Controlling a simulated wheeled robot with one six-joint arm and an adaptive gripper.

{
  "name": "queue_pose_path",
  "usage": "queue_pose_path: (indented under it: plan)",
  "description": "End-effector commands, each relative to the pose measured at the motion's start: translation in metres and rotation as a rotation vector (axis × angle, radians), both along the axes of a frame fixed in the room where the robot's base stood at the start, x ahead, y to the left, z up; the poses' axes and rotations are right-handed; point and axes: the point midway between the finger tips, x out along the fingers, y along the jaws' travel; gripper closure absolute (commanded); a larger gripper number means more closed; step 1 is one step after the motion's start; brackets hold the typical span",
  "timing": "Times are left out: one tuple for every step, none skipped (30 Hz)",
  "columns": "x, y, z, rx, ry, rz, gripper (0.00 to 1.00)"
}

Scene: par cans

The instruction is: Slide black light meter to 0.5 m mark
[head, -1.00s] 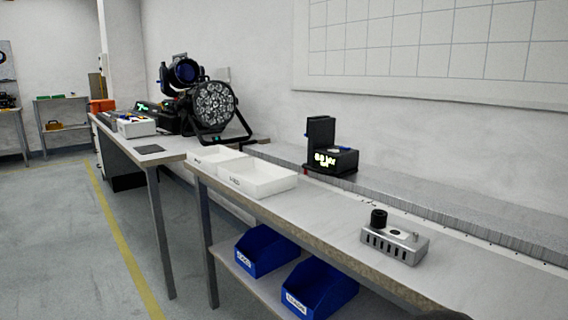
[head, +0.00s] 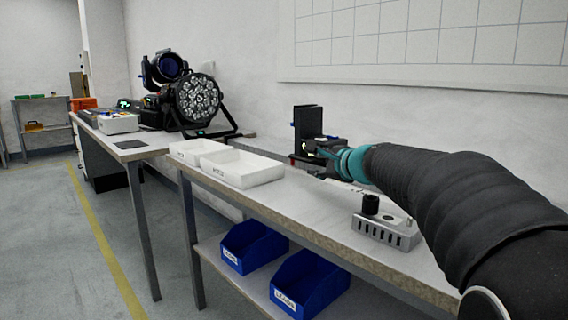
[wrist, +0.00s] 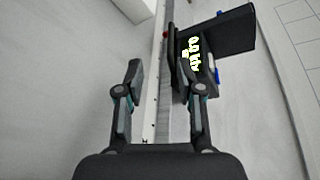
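The black light meter (head: 308,121), an upright black plate on a box with a lit display, stands on the bench at the wall side. My arm partly covers its front in the head view. In the wrist view the meter (wrist: 222,34) is at the upper right, its glowing digits too blurred to read. A grey rail with a pale edge (wrist: 150,106) runs beneath it. My gripper (wrist: 159,68) is open and empty over the rail. Its right finger overlaps the meter's near end in the picture; I cannot tell whether they touch. The 0.5 m mark is not legible.
White trays (head: 243,169) sit on the bench left of the meter. A grey metal block with a black knob (head: 388,230) stands at the near right, below my arm. Blue bins (head: 309,281) are on the lower shelf. A par can (head: 198,102) stands further left.

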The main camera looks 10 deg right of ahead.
Motion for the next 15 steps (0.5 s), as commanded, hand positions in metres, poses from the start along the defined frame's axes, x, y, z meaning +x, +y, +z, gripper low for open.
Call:
queue_pose_path:
  plan:
    - [0.009,-0.007,-0.001,0.041,-0.001,-0.020,0.63]
    - [0.013,-0.010,-0.001,0.060,-0.002,-0.028,0.63]
    - [0.017,-0.013,0.000,0.082,-0.004,-0.037,0.63]
    - [0.019,-0.014,0.000,0.092,-0.005,-0.042,0.63]
    - [0.022,-0.015,0.000,0.100,-0.005,-0.045,0.63]
    - [0.025,-0.015,0.000,0.107,-0.005,-0.047,0.63]
    - [0.027,-0.015,0.000,0.109,-0.004,-0.048,0.63]
    - [0.030,-0.014,-0.001,0.110,-0.004,-0.047,0.63]
    - [0.034,-0.012,-0.002,0.109,-0.005,-0.046,0.63]
    - [0.038,-0.010,-0.003,0.109,-0.004,-0.045,0.63]
    - [0.042,-0.009,-0.004,0.108,-0.004,-0.045,0.63]
    - [0.048,-0.007,-0.006,0.107,-0.004,-0.045,0.63]
    - [0.053,-0.005,-0.007,0.107,-0.004,-0.045,0.63]
    - [0.058,-0.004,-0.008,0.106,-0.004,-0.045,0.63]
    - [0.065,-0.001,-0.010,0.106,-0.003,-0.044,0.63]
